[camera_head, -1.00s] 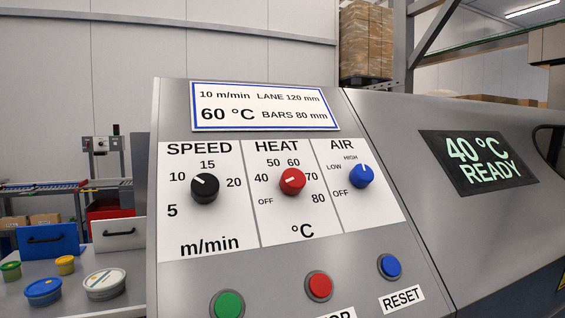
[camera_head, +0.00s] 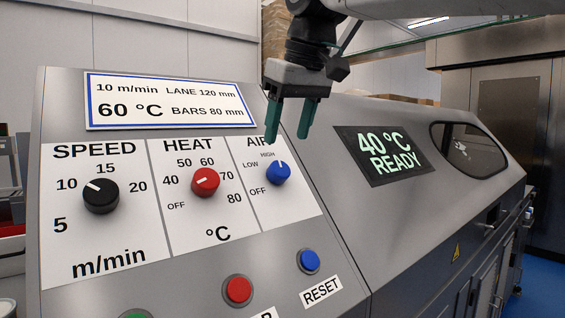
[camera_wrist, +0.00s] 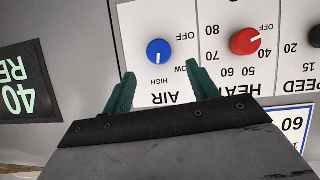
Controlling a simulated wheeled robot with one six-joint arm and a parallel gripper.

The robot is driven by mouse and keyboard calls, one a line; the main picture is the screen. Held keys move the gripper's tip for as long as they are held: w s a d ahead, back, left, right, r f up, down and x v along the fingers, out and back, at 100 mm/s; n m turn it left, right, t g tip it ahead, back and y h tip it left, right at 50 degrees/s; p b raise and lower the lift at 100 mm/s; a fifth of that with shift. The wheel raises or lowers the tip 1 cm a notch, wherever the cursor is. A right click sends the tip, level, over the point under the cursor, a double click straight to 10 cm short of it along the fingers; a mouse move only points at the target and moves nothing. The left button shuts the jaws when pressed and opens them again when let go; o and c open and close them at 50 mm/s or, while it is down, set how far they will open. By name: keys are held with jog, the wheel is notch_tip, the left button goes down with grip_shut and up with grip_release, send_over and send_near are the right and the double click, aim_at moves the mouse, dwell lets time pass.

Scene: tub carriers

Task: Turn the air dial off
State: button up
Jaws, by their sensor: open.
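The blue air dial (camera_head: 278,173) sits on the white AIR panel at the right of the three dials. Its white pointer line points up toward HIGH. In the wrist view the same dial (camera_wrist: 159,52) shows upside down, ahead of and between my fingertips, with a gap around it. My gripper (camera_head: 288,138) is open and empty, its two green fingers hanging above the dial in the head view. It also shows in the wrist view (camera_wrist: 161,83). The fingers do not appear to touch the dial.
The red heat dial (camera_head: 205,182) and black speed dial (camera_head: 101,196) stand to the left. Below are a red button (camera_head: 238,290) and a blue RESET button (camera_head: 309,261). A display (camera_head: 381,155) reading 40 °C READY lies to the right. A printed sign (camera_head: 170,101) is above the dials.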

aim_at(280, 166)
jog(key=x, duration=0.7)
jog(key=shift+f, duration=0.15)
jog(key=c, duration=1)
